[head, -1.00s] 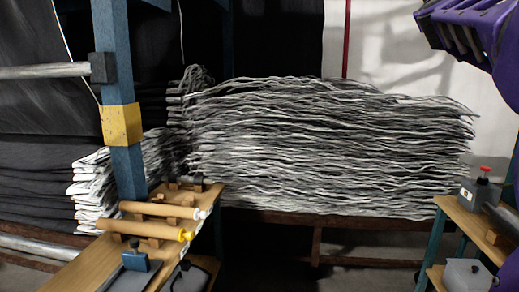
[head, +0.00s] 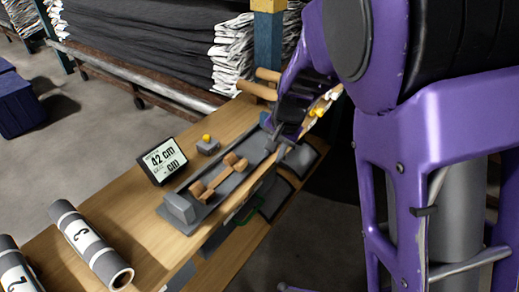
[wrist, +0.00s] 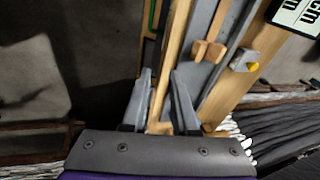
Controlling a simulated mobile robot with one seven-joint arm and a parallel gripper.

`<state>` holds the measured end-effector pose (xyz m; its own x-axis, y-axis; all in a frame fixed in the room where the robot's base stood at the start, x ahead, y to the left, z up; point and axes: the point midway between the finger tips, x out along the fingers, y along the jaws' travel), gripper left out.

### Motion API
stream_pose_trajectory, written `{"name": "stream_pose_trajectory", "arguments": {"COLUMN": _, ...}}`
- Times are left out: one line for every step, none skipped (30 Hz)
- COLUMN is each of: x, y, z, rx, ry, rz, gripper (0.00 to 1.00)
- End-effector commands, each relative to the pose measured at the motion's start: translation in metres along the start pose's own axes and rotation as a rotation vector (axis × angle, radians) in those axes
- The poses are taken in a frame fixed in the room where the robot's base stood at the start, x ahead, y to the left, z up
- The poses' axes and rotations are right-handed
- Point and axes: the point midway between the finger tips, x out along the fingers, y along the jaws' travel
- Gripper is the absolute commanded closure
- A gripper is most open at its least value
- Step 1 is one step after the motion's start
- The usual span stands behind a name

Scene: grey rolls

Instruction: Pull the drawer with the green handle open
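A green handle (head: 243,211) shows as a small green strip under the bench's front edge in the head view. It also shows as a thin green piece (wrist: 152,16) at the top of the wrist view. The drawer front is mostly hidden below the bench top. My gripper (head: 282,142) hangs by the far end of the bench's front edge, apart from the handle. In the wrist view my gripper (wrist: 163,76) is open, its fingers spread with the wooden bench edge showing between them. Nothing is visibly held.
The wooden bench (head: 140,215) carries a grey device with wooden rollers (head: 222,180), a "42 cm" display (head: 161,160), a yellow-button box (head: 208,145) and grey rolls (head: 90,243). Dark panels (head: 275,198) sit below the bench edge. Stacked material (head: 150,40) stands behind.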

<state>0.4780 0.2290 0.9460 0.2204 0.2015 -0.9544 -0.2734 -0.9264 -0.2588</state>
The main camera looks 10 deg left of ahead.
Motion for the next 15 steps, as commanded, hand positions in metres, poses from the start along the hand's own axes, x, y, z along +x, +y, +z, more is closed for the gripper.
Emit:
{"name": "stream_pose_trajectory", "arguments": {"x": 0.012, "y": 0.006, "z": 0.021, "rx": 0.029, "ry": -0.053, "rz": 0.032, "gripper": 0.73}}
{"name": "stream_pose_trajectory", "arguments": {"x": 0.017, "y": 0.008, "z": 0.030, "rx": 0.044, "ry": -0.078, "rz": 0.047, "gripper": 0.73}}
{"name": "stream_pose_trajectory", "arguments": {"x": 0.022, "y": 0.010, "z": 0.041, "rx": 0.061, "ry": -0.103, "rz": 0.063, "gripper": 0.73}}
{"name": "stream_pose_trajectory", "arguments": {"x": 0.024, "y": 0.012, "z": 0.046, "rx": 0.072, "ry": -0.116, "rz": 0.072, "gripper": 0.73}}
{"name": "stream_pose_trajectory", "arguments": {"x": 0.027, "y": 0.013, "z": 0.050, "rx": 0.078, "ry": -0.125, "rz": 0.079, "gripper": 0.73}}
{"name": "stream_pose_trajectory", "arguments": {"x": 0.030, "y": 0.014, "z": 0.054, "rx": 0.084, "ry": -0.134, "rz": 0.085, "gripper": 0.73}}
{"name": "stream_pose_trajectory", "arguments": {"x": 0.033, "y": 0.014, "z": 0.056, "rx": 0.087, "ry": -0.138, "rz": 0.088, "gripper": 0.73}}
{"name": "stream_pose_trajectory", "arguments": {"x": 0.036, "y": 0.015, "z": 0.057, "rx": 0.088, "ry": -0.139, "rz": 0.089, "gripper": 0.73}}
{"name": "stream_pose_trajectory", "arguments": {"x": 0.041, "y": 0.015, "z": 0.058, "rx": 0.088, "ry": -0.140, "rz": 0.090, "gripper": 0.73}}
{"name": "stream_pose_trajectory", "arguments": {"x": 0.045, "y": 0.016, "z": 0.059, "rx": 0.088, "ry": -0.139, "rz": 0.090, "gripper": 0.73}}
{"name": "stream_pose_trajectory", "arguments": {"x": 0.050, "y": 0.016, "z": 0.059, "rx": 0.087, "ry": -0.139, "rz": 0.090, "gripper": 0.73}}
{"name": "stream_pose_trajectory", "arguments": {"x": 0.058, "y": 0.017, "z": 0.060, "rx": 0.087, "ry": -0.139, "rz": 0.090, "gripper": 0.73}}
{"name": "stream_pose_trajectory", "arguments": {"x": 0.064, "y": 0.018, "z": 0.061, "rx": 0.088, "ry": -0.138, "rz": 0.090, "gripper": 0.73}}
{"name": "stream_pose_trajectory", "arguments": {"x": 0.070, "y": 0.018, "z": 0.062, "rx": 0.087, "ry": -0.138, "rz": 0.090, "gripper": 0.73}}
{"name": "stream_pose_trajectory", "arguments": {"x": 0.079, "y": 0.019, "z": 0.063, "rx": 0.088, "ry": -0.139, "rz": 0.090, "gripper": 0.73}}
